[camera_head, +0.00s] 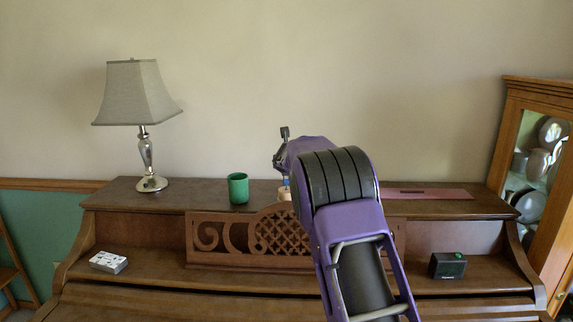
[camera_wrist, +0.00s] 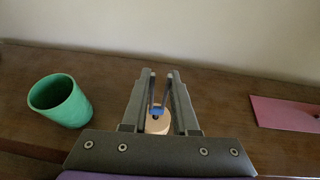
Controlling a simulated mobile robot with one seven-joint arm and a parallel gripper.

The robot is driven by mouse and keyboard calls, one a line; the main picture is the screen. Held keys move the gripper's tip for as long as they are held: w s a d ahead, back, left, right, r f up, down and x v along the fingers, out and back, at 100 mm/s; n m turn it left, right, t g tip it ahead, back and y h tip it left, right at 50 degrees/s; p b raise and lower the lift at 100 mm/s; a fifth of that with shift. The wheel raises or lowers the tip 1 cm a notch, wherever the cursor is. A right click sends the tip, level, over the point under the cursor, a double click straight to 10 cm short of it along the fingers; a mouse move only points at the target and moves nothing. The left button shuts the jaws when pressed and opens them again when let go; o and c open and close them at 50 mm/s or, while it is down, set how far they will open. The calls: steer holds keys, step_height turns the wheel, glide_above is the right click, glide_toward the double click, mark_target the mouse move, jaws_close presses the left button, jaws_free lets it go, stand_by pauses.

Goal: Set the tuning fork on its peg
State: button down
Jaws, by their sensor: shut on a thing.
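My gripper (camera_wrist: 160,74) reaches over the piano top, shut on a slim dark piece that seems to be the tuning fork, with a blue part (camera_wrist: 158,110) low between the fingers. A pale wooden round block (camera_wrist: 158,123), which may be the peg's base, stands on the piano top directly beyond and below the blue part. Whether the fork touches it or is seated, I cannot tell. In the head view my arm covers most of the gripper, and a bit of the pale block (camera_head: 284,193) shows beneath it.
A green cup (camera_head: 238,188) stands left of my gripper, and a silver lamp (camera_head: 145,155) farther left. A reddish flat strip (camera_head: 430,194) lies to the right. A white box (camera_head: 108,262) and a small black device (camera_head: 448,265) sit on the lower ledge.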

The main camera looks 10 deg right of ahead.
steer(key=c, duration=0.6)
jaws_free()
steer(key=shift+s, duration=0.1)
steer(key=b+v, duration=0.3)
steer(key=v, duration=1.4)
steer(key=shift+r+b, duration=0.2)
steer(key=shift+b, duration=0.2)
